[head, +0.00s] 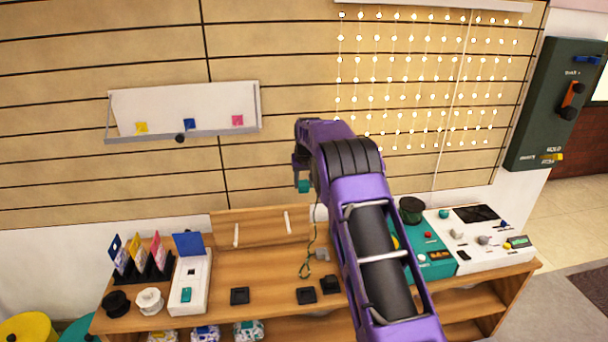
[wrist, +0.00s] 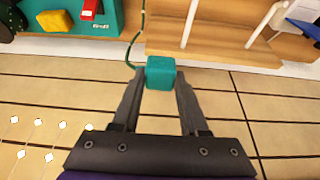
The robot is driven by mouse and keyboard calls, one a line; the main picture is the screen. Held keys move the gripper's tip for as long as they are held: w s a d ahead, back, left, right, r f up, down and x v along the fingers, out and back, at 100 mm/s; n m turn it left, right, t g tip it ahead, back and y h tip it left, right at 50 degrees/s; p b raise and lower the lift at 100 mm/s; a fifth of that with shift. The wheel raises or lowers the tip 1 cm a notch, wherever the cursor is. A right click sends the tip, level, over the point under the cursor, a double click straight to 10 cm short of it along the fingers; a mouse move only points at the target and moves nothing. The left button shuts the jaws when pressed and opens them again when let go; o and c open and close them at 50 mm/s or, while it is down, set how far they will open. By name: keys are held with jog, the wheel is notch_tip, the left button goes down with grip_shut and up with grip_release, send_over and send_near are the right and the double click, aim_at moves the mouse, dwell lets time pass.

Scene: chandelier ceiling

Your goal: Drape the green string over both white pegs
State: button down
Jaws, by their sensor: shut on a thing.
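My gripper (head: 302,172) is shut on a small teal cube (wrist: 160,73), which also shows below the fingers in the head view (head: 304,187). The green string (wrist: 141,35) runs to the cube's side in the wrist view. In the head view the string (head: 306,262) hangs down beside my arm to a loop near the wooden bench top. The two white pegs (head: 236,235) (head: 287,222) stick out at the back of the bench, left of the string and below my gripper. In the wrist view both pegs (wrist: 189,24) (wrist: 257,25) are bare and apart from the cube.
The wooden bench (head: 262,272) holds several black blocks (head: 306,295), a grey piece (head: 322,254) and a white box with a blue lid (head: 189,280). Teal and white panels (head: 470,240) stand at right. A shelf (head: 185,131) and hanging lights (head: 420,80) are on the wall.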

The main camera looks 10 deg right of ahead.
aim_at(304, 191)
jog(key=shift+f+b, duration=1.4)
jog(key=shift+f, duration=1.25)
jog(key=a+f, duration=0.1)
jog(key=a, duration=0.7)
jog(key=shift+a+f+b, duration=0.2)
jog(key=shift+a+b, duration=0.05)
jog(key=shift+b, duration=0.15)
jog(key=a+f, duration=0.2)
jog(key=a, duration=0.9)
jog(key=shift+f, duration=0.15)
